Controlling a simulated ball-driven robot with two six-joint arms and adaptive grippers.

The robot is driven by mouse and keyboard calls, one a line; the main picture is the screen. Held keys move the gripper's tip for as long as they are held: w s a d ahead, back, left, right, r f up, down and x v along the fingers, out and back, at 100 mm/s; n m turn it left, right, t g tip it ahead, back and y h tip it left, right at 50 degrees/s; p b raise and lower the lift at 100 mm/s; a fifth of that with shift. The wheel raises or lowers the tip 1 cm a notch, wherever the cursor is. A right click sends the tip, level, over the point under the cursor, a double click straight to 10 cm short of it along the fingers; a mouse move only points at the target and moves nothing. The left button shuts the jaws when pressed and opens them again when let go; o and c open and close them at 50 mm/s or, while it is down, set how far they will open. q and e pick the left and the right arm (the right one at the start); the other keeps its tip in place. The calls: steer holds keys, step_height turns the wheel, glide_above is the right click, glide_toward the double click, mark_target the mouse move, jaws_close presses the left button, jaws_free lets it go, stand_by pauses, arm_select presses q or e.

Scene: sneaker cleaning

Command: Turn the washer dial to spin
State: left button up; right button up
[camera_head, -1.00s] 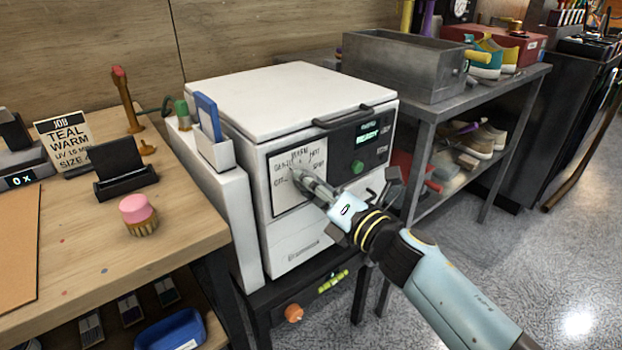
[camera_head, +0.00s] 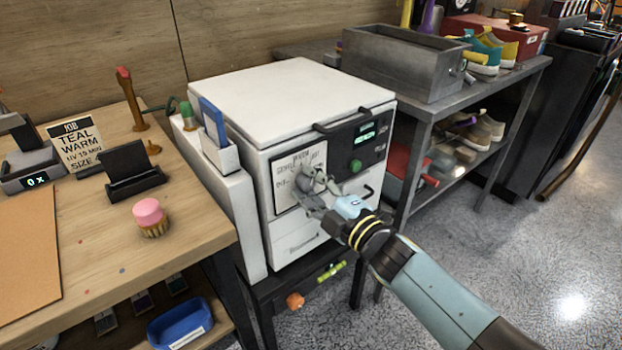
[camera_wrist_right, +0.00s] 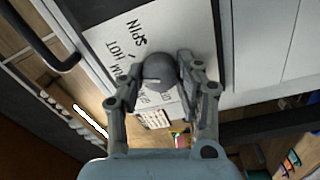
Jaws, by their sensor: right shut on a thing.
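The white washer (camera_head: 290,95) stands on a dark stand, with a pale dial panel (camera_head: 284,200) on its front. The round grey dial (camera_wrist_right: 160,72) sits on that panel, with SPIN, HOT and WARM printed around it in the right wrist view. My right gripper (camera_head: 312,182) is at the panel. In the wrist view its two fingers (camera_wrist_right: 160,85) are on either side of the dial and shut on it. The fingers hide part of the panel's lettering. My left gripper is not in view.
A green button (camera_head: 356,165) and a lit display (camera_head: 365,136) are right of the dial. A metal shelf with a grey bin (camera_head: 400,65) and shoes stands at the right.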

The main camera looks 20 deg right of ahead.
steer(key=m+p, duration=0.3)
steer(key=m, duration=0.3)
steer(key=shift+m, duration=0.3)
steer(key=m+p, duration=0.1)
steer(key=m, duration=0.2)
steer(key=shift+h, duration=0.3)
steer(key=shift+m+p, duration=0.6)
steer(key=shift+m, duration=0.8)
steer(key=shift+f, duration=0.1)
steer(key=o, duration=1.1)
steer(key=shift+o, duration=0.2)
steer(key=shift+s, duration=0.1)
steer(key=v, duration=1.1)
steer(key=shift+s, duration=0.35)
steer(key=shift+d, duration=0.2)
